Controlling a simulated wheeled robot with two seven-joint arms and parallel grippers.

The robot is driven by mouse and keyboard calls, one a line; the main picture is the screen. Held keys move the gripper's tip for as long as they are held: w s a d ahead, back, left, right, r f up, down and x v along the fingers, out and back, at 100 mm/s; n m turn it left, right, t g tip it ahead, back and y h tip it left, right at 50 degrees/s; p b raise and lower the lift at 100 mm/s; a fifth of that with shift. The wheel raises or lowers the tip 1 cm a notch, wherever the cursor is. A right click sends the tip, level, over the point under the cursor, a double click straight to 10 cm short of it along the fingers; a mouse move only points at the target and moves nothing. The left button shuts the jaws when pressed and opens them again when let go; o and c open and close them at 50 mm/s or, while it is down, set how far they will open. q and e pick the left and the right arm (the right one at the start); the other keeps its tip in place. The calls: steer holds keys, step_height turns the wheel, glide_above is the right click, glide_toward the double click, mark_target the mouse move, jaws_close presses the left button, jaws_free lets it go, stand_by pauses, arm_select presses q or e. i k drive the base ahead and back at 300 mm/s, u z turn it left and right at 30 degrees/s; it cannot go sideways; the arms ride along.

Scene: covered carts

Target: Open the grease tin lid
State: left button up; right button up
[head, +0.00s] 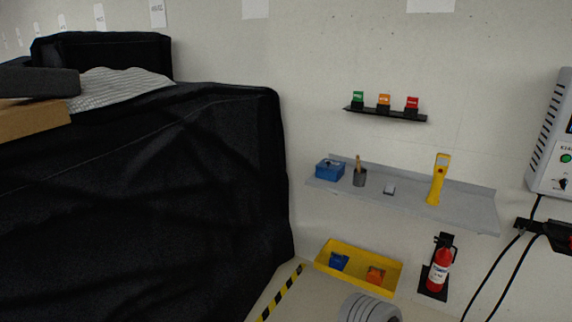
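No gripper of mine shows in the head view. I cannot tell for sure which thing is the grease tin. A small dark grey round pot (360,179) with a brown stick or brush upright in it stands on the grey wall shelf (440,209). A blue box (330,171) with a dark part on top sits left of it at the shelf's left end. Its lid looks shut, but it is too small to be certain. A small pale grey block (389,189) lies right of the pot.
A yellow handheld tool (439,180) stands on the shelf. A yellow tray (390,281) below holds blue and orange items. A fire extinguisher (440,269) hangs at right. A black covered cart (140,200) fills the left. A grey ringed round thing (368,309) stands at the bottom.

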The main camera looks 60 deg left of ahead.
mark_target(327, 163)
steer(key=u, duration=2.2)
steer(key=i, duration=1.2)
steer(key=u, duration=0.25)
